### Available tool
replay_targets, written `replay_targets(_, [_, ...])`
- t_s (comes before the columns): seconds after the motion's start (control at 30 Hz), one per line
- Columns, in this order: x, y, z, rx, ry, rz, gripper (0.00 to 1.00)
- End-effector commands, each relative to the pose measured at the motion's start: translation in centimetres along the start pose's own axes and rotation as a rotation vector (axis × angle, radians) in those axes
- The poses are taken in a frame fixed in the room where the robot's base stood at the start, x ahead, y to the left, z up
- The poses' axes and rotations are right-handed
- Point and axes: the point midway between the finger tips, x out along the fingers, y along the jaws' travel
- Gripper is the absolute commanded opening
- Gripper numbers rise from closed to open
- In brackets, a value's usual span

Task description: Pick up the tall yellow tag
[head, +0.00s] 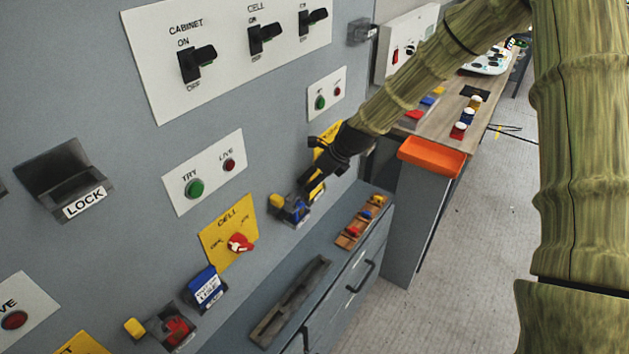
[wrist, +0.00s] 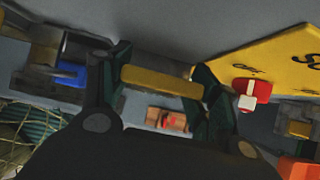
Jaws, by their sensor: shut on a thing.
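The tall yellow tag (wrist: 160,82) is a plain yellow bar between my fingertips in the wrist view. My gripper (wrist: 161,84) is shut on it, with one dark finger at each end of the visible bar. In the head view my dark gripper (head: 322,168) is close to the grey panel wall, above the drawer unit. A strip of the yellow tag (head: 315,187) shows below it, partly hidden by the fingers. I cannot tell whether the tag touches anything beneath it.
A blue piece (head: 294,211) with a yellow knob (head: 277,201) sits on the wall just below my gripper. A yellow panel (wrist: 262,62) with a red switch (wrist: 252,92) is close by. A wooden rack (head: 348,236) lies on the drawer unit. An orange bin (head: 432,157) stands right.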

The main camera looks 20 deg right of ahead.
Motion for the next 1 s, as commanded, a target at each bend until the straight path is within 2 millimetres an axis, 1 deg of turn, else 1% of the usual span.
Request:
replay_targets(0.2, [-1.9,0.0,1.3,-0.003,-0.003,-0.003,0.45])
replay_targets(0.23, [-2.2,0.1,1.1,0.0,-0.002,-0.001,0.45])
replay_targets(0.3, [-3.0,0.5,-0.3,0.002,-0.001,0.0,0.45])
replay_targets(0.7, [-7.8,2.9,-6.1,0.001,-0.002,0.001,0.45])
replay_targets(0.9, [-9.7,3.8,-8.5,0.002,-0.002,0.0,0.45])
replay_targets(1.0, [-10.5,4.2,-9.4,0.0,-0.001,0.0,0.45])
